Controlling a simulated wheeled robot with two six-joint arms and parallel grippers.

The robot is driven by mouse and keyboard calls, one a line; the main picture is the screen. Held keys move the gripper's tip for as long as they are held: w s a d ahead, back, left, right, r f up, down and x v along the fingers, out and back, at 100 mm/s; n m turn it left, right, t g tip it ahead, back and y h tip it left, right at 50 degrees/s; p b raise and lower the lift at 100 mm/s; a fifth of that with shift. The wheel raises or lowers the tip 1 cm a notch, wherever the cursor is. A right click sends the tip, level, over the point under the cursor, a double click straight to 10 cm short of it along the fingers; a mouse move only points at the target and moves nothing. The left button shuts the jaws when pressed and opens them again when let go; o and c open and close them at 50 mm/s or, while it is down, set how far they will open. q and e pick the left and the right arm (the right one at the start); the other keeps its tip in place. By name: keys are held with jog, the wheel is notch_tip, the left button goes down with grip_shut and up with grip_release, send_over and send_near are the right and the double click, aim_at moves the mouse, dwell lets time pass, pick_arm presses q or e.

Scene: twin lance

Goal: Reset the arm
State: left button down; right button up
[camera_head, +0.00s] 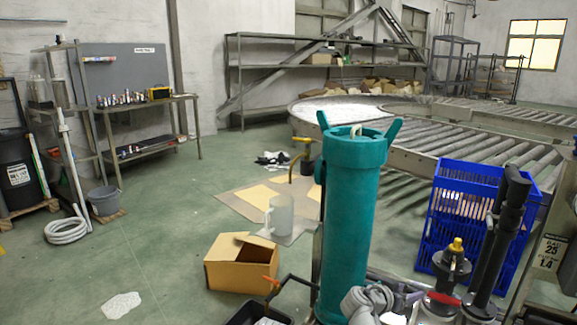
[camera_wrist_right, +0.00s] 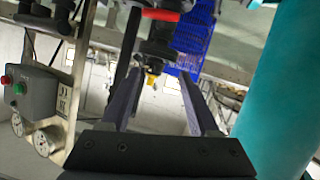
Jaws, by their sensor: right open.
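My right gripper (camera_head: 408,300) is small and partly hidden at the bottom of the head view, right of the teal cylinder. In the right wrist view my right gripper (camera_wrist_right: 152,95) shows two dark fingers spread apart with nothing between them. That fitting also stands in the head view (camera_head: 447,275). My left gripper is not in view.
The tall teal cylinder (camera_head: 350,220) stands close by and shows in the wrist view (camera_wrist_right: 280,90). A blue crate (camera_head: 455,200) and an upright black tube (camera_head: 500,230) stand right. A cardboard box (camera_head: 235,278) lies left on open floor. A roller conveyor (camera_head: 470,145) is behind.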

jog(key=s+a+f+n+g+y+p, duration=0.1)
jog(key=s+a+f+n+g+y, duration=0.25)
jog(key=s+a, duration=0.45)
jog(key=s+a+f+n+g+y+p, duration=0.25)
jog(key=s+a+n, duration=0.25)
jog(key=a, duration=0.5)
jog(key=s+a+f+n+g+y+p, duration=0.1)
jog(key=s+a+f+n+g+y, duration=0.15)
jog(key=s+a+n+y, duration=0.35)
notch_tip(320, 180, up, 36)
jog(key=a+m+h+p, duration=0.1)
jog(key=a+h+p, duration=0.1)
jog(key=p, duration=3.4)
jog(key=shift+s+a+f+m+t, duration=0.15)
jog(key=shift+s+f+m+t, duration=0.05)
jog(key=shift+s+m+t, duration=0.2)
